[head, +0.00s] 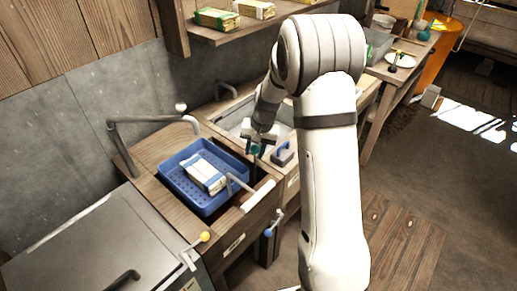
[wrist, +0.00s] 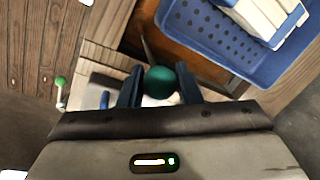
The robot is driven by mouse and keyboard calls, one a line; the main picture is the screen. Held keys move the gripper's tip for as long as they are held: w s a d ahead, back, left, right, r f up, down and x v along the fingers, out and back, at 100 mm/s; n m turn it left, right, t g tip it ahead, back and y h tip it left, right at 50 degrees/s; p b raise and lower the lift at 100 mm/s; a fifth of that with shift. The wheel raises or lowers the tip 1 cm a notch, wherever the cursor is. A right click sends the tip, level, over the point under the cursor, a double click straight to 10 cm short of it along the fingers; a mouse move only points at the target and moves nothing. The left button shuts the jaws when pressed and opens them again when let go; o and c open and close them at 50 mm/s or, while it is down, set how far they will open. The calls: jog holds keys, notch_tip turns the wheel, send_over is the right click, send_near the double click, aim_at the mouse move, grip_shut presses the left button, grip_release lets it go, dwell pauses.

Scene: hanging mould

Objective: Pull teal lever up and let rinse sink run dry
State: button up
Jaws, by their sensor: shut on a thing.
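The teal lever's round knob (wrist: 160,82) sits between my gripper's two dark fingers in the wrist view, with a thin rod behind it. My gripper (wrist: 160,90) is shut on this knob. In the head view my gripper (head: 259,144) is at the counter between two sink bays, and a small bit of the teal knob (head: 255,150) shows below it. A pale sink basin (head: 238,121) lies behind my arm, partly hidden. I cannot tell its water level.
A blue perforated tray (head: 212,207) holding a pale bundle (head: 206,175) stands left of my gripper. A yellow-knobbed lever (head: 205,236) and a blue-knobbed lever (head: 268,232) stick out at the front. A faucet (head: 155,122) arches behind the tray.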

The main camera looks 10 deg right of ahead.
grip_shut()
jog(key=shift+r, duration=0.15)
notch_tip(320, 180, up, 4)
jog(key=shift+r+p, duration=0.2)
jog(key=shift+p, duration=0.85)
jog(key=shift+w, duration=0.15)
jog(key=o, duration=0.7)
grip_release()
jog(key=shift+o, duration=0.9)
jog(key=shift+f, duration=0.1)
